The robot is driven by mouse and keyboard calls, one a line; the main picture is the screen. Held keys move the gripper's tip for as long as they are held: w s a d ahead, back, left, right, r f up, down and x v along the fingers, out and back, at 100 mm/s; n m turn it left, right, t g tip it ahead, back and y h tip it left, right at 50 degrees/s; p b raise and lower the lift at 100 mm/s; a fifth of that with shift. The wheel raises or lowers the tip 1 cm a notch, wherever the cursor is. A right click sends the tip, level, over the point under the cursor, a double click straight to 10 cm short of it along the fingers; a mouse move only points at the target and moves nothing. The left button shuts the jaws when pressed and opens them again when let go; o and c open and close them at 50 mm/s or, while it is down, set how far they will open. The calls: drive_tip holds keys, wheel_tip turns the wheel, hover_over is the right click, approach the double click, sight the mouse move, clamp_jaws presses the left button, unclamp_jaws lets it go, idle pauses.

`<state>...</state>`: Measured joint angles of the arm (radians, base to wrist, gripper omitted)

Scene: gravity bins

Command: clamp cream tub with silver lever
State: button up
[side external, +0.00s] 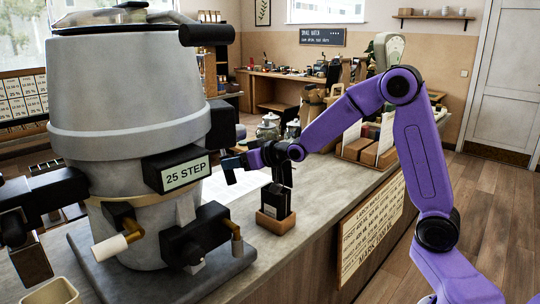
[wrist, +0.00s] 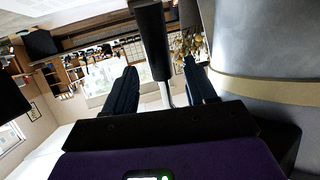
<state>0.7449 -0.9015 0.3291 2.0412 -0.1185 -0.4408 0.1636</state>
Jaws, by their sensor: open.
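A large pale grey-cream tub (side external: 125,85) stands on the counter at the left, with black fittings and a "25 STEP" label (side external: 185,173). Its wall and beige band fill the right of the wrist view (wrist: 265,92). My gripper (side external: 228,172) is at the tub's right side, below a black block (side external: 222,125). In the wrist view my gripper (wrist: 160,68) is open. A black handle (wrist: 153,38) with a silver shaft (wrist: 166,95) shows between the two fingers; I cannot tell whether either finger touches it. This silver lever is not clearly visible in the side view.
A cream-handled lever (side external: 110,247) and a brass lever (side external: 237,240) stick out low on the tub's front. A small wooden-based holder with dark contents (side external: 275,218) stands right of the tub, below my wrist. Glass jars (side external: 268,128) stand behind. A small beige bin (side external: 50,292) is at front left.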

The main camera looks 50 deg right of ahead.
drive_tip(key=v, duration=1.3)
drive_tip(key=shift+f, duration=0.15)
drive_tip(key=w+n+t+y, duration=0.15)
drive_tip(key=w+y, duration=0.25)
drive_tip(key=w, duration=0.7)
drive_tip(key=w+a+f+y, duration=0.1)
drive_tip(key=f, duration=0.1)
drive_tip(key=w+a+f+y, duration=0.1)
drive_tip(key=w+f, duration=0.1)
drive_tip(key=f, duration=0.1)
drive_tip(key=w+a+f+n, duration=0.1)
drive_tip(key=f, duration=0.2)
drive_tip(key=shift+w+a+y, duration=0.15)
drive_tip(key=shift+a+y, duration=0.05)
drive_tip(key=shift+y, duration=0.2)
drive_tip(key=shift+x, duration=0.8)
drive_tip(key=shift+r, duration=0.1)
clamp_jaws()
